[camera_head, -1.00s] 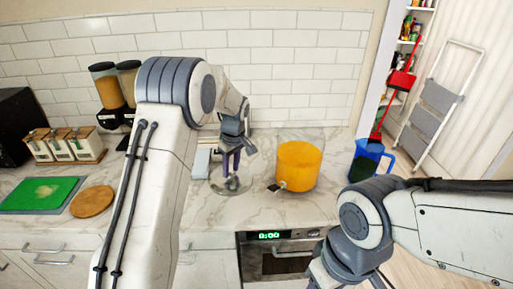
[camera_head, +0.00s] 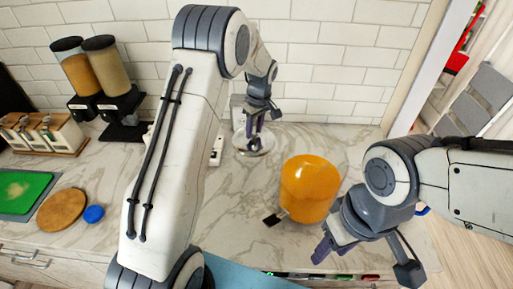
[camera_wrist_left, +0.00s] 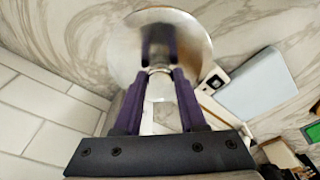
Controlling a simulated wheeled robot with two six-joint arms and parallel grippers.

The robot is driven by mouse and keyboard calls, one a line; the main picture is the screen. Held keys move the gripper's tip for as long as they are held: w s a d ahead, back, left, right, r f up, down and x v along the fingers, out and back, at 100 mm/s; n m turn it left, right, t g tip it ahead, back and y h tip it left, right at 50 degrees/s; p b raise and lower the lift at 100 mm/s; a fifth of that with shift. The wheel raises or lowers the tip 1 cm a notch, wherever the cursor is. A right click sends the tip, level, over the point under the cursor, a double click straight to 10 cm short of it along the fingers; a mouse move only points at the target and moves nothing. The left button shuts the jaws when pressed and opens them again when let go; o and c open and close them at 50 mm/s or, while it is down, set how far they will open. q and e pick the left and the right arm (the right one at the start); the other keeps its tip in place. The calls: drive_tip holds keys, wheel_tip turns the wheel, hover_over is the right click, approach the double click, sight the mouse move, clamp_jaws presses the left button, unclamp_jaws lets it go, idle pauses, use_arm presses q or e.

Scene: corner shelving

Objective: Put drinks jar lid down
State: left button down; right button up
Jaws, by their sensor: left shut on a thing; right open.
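The drinks jar (camera_head: 308,188), filled with orange liquid and with a tap at its lower left, stands on the marble counter. My left gripper (camera_head: 254,138) is shut on the jar's lid, a round clear-looking disc (camera_head: 241,149), to the left of the jar and near the back wall. In the left wrist view, the purple fingers (camera_wrist_left: 157,78) close on the lid's knob, with the disc (camera_wrist_left: 188,34) beyond them. I cannot tell whether the lid touches the counter. My right gripper (camera_head: 364,262) is open and empty in front of the jar, to its right.
Two dispensers (camera_head: 95,75) stand at the back left beside a canister rack (camera_head: 45,135). A green board (camera_head: 22,190), round wooden board (camera_head: 62,209) and small blue disc (camera_head: 93,213) lie at left. Bare counter (camera_head: 235,220) shows left of the jar.

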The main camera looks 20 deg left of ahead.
sight(256, 139)
use_arm(q)
wheel_tip(256, 139, down, 4)
drive_tip(key=shift+d+p, duration=0.1)
drive_tip(key=shift+p, duration=0.45)
wheel_tip(256, 139, down, 3)
drive_tip(key=shift+f+p, duration=0.1)
drive_tip(key=shift+p, duration=0.5)
drive_tip(key=shift+f, duration=0.4)
drive_tip(key=shift+f, duration=0.15)
drive_tip(key=shift+c, duration=2.3)
unclamp_jaws()
drive_tip(key=shift+s, duration=0.1)
